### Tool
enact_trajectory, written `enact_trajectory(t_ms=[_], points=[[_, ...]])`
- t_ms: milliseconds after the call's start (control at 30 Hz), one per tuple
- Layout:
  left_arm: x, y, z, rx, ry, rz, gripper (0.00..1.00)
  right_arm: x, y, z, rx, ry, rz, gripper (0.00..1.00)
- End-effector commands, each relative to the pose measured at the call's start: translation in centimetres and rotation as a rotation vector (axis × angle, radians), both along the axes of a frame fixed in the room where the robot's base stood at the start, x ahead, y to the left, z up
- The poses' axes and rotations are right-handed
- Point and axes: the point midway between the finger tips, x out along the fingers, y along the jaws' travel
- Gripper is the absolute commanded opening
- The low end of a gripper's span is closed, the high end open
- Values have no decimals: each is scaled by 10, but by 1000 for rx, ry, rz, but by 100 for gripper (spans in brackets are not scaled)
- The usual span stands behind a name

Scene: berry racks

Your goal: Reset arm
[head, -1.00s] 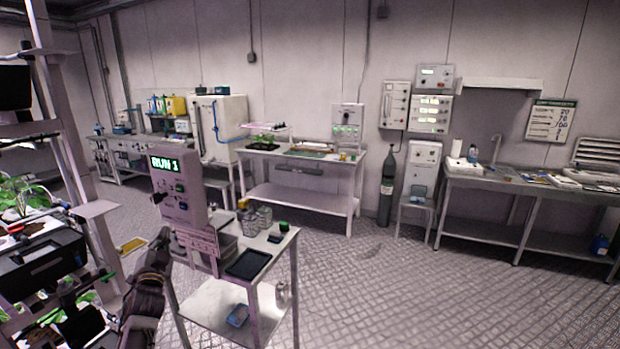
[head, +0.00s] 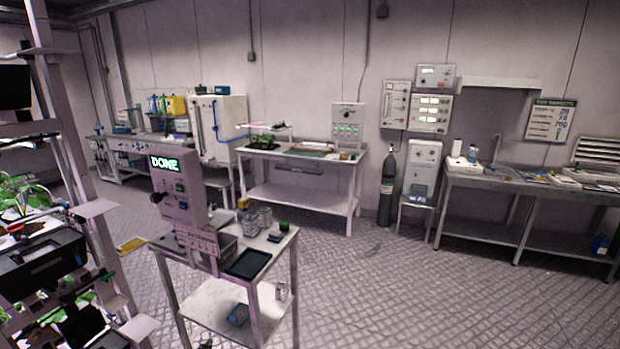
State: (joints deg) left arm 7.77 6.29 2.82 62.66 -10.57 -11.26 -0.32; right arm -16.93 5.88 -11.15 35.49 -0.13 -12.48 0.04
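Neither of my grippers shows in the head view. A grey control box (head: 180,195) stands on a small white cart at the left of the middle, and its green display (head: 172,163) reads DONE. A dark knob sits on the left side of the box.
The cart (head: 262,290) carries clear jars (head: 258,217), a black tray (head: 247,263) and a blue item on its lower shelf. A plant rack (head: 75,170) stands close at the left. Benches line the back wall, with a gas cylinder (head: 387,185). The floor at the right is clear.

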Motion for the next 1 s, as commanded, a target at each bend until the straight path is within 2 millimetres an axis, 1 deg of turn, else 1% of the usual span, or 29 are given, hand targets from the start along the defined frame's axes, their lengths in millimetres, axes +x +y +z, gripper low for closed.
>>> enact_trajectory(t_ms=[33, 67, 100, 267, 300, 367, 467, 500, 567, 600, 767, 800, 867, 900, 967, 1000], points=[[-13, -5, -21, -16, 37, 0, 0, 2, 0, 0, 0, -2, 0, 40], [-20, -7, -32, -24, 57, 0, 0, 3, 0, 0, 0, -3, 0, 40], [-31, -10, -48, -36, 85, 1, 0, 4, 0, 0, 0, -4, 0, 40], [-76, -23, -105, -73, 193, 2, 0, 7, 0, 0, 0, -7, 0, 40], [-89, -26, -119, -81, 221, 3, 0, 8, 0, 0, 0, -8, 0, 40], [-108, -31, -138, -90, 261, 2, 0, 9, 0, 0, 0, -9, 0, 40], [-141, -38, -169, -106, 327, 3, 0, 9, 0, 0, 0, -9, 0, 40], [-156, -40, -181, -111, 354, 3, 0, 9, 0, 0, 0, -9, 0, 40], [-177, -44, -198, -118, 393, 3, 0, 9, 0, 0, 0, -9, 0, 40], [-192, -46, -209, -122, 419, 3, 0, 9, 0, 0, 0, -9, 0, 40], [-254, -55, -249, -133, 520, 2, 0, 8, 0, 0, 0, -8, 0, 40], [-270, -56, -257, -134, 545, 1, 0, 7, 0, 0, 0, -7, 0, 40], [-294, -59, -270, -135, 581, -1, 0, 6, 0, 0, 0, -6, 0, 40], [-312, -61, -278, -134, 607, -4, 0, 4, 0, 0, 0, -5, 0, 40], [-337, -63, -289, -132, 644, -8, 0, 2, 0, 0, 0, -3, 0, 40], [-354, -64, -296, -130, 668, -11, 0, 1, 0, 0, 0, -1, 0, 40]])
